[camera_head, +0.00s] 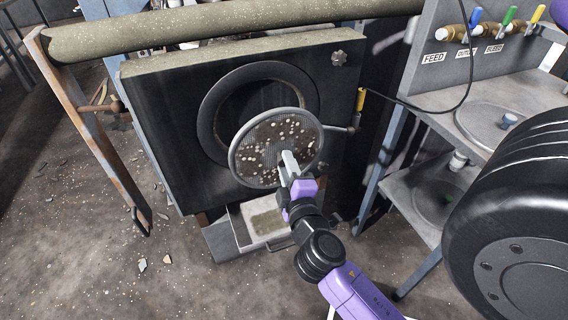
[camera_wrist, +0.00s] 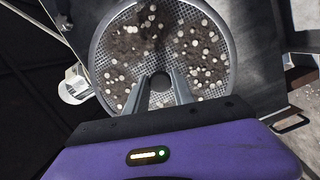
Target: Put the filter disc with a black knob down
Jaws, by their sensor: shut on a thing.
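The filter disc (camera_head: 262,148) is a round grey mesh plate with a rim, dotted with pale pellets and dark dirt. In the head view it is held up in front of the dark machine's round opening (camera_head: 222,104), tilted and overlapping its lower right. My gripper (camera_head: 291,172) is shut on the disc near its lower middle. In the wrist view the disc (camera_wrist: 205,72) fills the upper middle, with my gripper's fingers (camera_wrist: 160,92) on either side of a dark round part at its centre. The black knob is largely hidden by the fingers.
A metal tray (camera_head: 240,232) sits below the opening. To the right are a stand with a basin (camera_head: 490,122) and coloured valves (camera_head: 494,26), and a lower shelf with a second basin (camera_head: 437,200). A rusty frame (camera_head: 95,135) stands left. The floor at lower left is mostly open, with scattered debris.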

